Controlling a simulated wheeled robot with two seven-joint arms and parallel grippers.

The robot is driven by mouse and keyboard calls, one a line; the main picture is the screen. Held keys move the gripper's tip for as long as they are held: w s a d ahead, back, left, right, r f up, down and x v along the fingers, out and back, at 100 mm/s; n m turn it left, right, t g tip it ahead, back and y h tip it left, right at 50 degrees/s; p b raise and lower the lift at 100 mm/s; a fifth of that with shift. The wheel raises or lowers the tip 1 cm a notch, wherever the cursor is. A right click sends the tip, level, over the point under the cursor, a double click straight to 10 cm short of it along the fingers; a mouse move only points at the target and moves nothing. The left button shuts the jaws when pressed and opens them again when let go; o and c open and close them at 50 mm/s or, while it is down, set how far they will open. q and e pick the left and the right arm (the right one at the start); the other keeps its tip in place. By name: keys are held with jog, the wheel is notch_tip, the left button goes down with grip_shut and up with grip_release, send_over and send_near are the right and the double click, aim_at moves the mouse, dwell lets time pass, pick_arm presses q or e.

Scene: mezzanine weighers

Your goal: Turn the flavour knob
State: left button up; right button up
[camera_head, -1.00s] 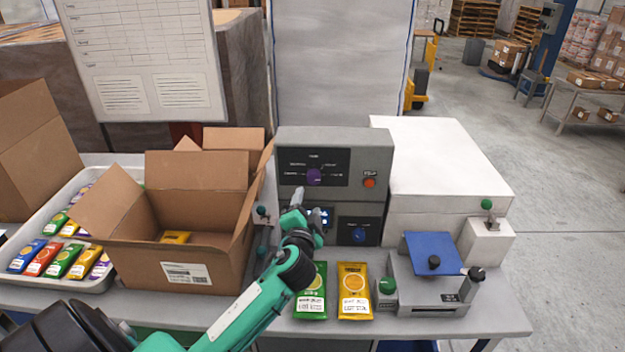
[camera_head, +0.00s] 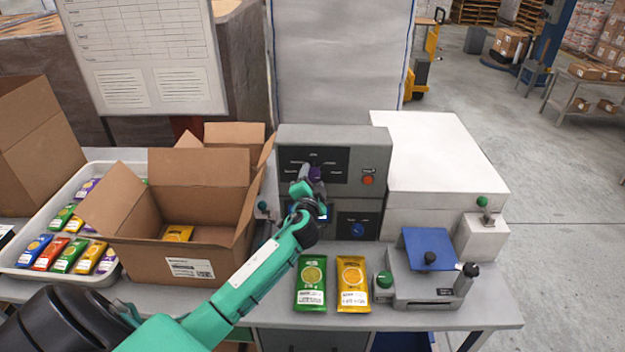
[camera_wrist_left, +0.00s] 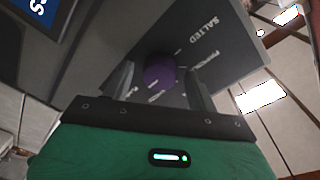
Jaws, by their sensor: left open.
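The purple flavour knob (camera_head: 315,173) is on the dark upper panel of the grey machine (camera_head: 381,150), partly behind my left gripper (camera_head: 306,178) in the head view. In the left wrist view the knob (camera_wrist_left: 159,71) sits between the two open fingers of my left gripper (camera_wrist_left: 160,88). One finger stands on each side of it. The word "SALTED" shows on the panel (camera_wrist_left: 190,50) near the knob. I cannot tell whether the fingers touch the knob. My right gripper is not in view.
An orange-red button (camera_head: 367,180) and a blue knob (camera_head: 357,230) are on the same machine. Green and yellow packets (camera_head: 352,285) lie in front of it. An open carton (camera_head: 180,264) stands left, and a sealing device (camera_head: 425,290) stands right.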

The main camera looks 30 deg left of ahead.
pick_arm(q)
jog(key=c, duration=1)
jog(key=shift+f+n+b, duration=0.25)
jog(key=shift+n+b, duration=0.25)
jog(key=shift+b, duration=0.4)
jog(key=n+b, duration=0.4)
jog(key=b, duration=0.2)
jog(key=shift+d+f+n+y, duration=0.1)
jog(key=shift+n+y, duration=0.2)
jog(key=shift+r+n+b, duration=0.2)
jog(key=shift+n+b, duration=1.3)
jog(key=shift+n, duration=0.3)
jog(key=o, duration=1)
jog(key=shift+r, duration=0.1)
